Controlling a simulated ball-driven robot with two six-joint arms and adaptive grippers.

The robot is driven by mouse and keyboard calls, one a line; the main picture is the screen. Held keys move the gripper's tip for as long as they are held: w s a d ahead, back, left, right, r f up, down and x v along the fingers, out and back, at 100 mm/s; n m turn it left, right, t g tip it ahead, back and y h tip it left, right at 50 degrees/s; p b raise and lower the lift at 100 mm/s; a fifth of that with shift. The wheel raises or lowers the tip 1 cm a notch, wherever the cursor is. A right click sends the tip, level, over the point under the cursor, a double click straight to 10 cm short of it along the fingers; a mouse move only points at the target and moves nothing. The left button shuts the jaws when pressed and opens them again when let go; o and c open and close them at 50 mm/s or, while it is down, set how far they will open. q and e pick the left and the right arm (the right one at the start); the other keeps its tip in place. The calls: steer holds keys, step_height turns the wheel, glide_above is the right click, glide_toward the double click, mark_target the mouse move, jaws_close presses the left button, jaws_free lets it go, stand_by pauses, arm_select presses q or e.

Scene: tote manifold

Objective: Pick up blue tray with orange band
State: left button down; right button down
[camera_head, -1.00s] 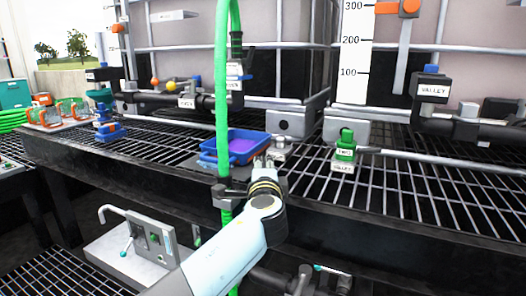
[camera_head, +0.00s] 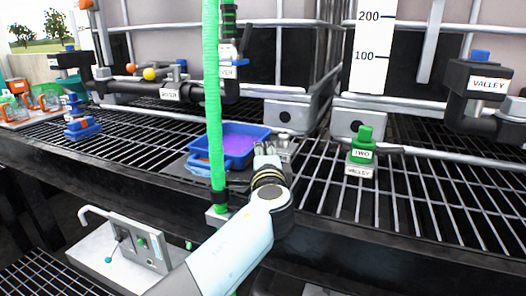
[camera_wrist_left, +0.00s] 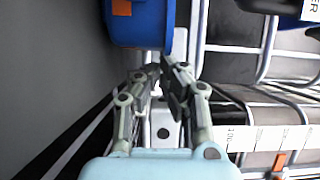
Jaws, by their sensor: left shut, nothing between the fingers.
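The blue tray (camera_head: 241,163) sits on the grated shelf with purple contents inside. The green hose hides part of its left side in the head view. In the left wrist view the blue tray (camera_wrist_left: 140,28) shows at the top, with an orange patch (camera_wrist_left: 122,8) on its side. My left gripper (camera_head: 266,151) is at the tray's right end in the head view, fingers shut and empty. In the left wrist view its fingertips (camera_wrist_left: 165,68) are just below the tray; contact cannot be told. My right gripper is not in view.
A green hose (camera_head: 212,100) hangs upright in front of the tray. Black pipes labelled VALLEY (camera_head: 488,84) and large containers stand behind. A grey panel with a tap (camera_head: 135,240) is below left.

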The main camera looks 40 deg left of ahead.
mark_target(249, 152)
arm_select(q)
steer(key=s+a, duration=0.1)
steer(key=s, duration=0.1)
steer(key=shift+s+a, duration=0.35)
steer(key=shift+s, duration=0.05)
steer(key=shift+s+a, duration=0.1)
steer(key=shift+s, duration=0.1)
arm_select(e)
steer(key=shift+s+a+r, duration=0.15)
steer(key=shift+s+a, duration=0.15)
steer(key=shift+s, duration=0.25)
